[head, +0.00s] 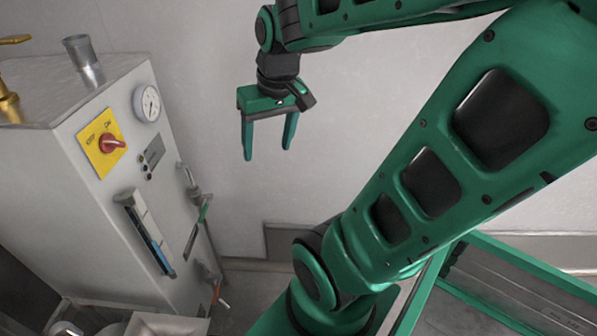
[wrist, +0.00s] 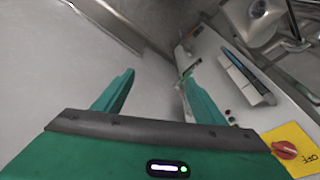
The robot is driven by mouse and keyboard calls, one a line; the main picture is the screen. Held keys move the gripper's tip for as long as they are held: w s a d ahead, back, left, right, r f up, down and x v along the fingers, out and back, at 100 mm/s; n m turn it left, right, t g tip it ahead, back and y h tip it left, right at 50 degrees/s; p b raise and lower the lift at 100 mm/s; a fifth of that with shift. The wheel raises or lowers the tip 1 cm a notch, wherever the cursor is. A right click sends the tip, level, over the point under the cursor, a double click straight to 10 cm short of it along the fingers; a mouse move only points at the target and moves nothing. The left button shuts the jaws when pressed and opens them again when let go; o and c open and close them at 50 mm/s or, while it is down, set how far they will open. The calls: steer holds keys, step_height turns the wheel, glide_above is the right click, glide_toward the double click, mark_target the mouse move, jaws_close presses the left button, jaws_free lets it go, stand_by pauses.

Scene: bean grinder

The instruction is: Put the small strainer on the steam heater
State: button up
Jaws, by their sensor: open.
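The steam heater (head: 75,200) is a tall pale metal box at the left of the head view. Its front panel (wrist: 212,62) shows at the right of the wrist view. A small grey metal cup-like piece (head: 84,62) stands upright on top of the heater; I cannot tell whether it is the small strainer. No other strainer is clearly visible. My gripper (head: 267,152) is open and empty, with its fingers pointing down. It is in the air to the right of the heater, apart from it. Its two fingers also show in the wrist view (wrist: 157,78).
The heater carries a round gauge (head: 147,103), a red knob on a yellow plate (head: 101,143), a sight tube (head: 149,235) and side pipes (head: 203,222). A brass valve (head: 9,102) stands on its top left. Metal vessels (head: 165,325) sit low in front. Bare wall lies behind my gripper.

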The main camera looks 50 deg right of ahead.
steer(key=s+f+m+g, duration=0.2)
steer(key=s+f+g, duration=0.1)
steer(key=s, duration=0.7)
steer(key=shift+f+y, duration=0.3)
steer(key=shift+f, duration=0.2)
steer(key=shift+a, duration=0.1)
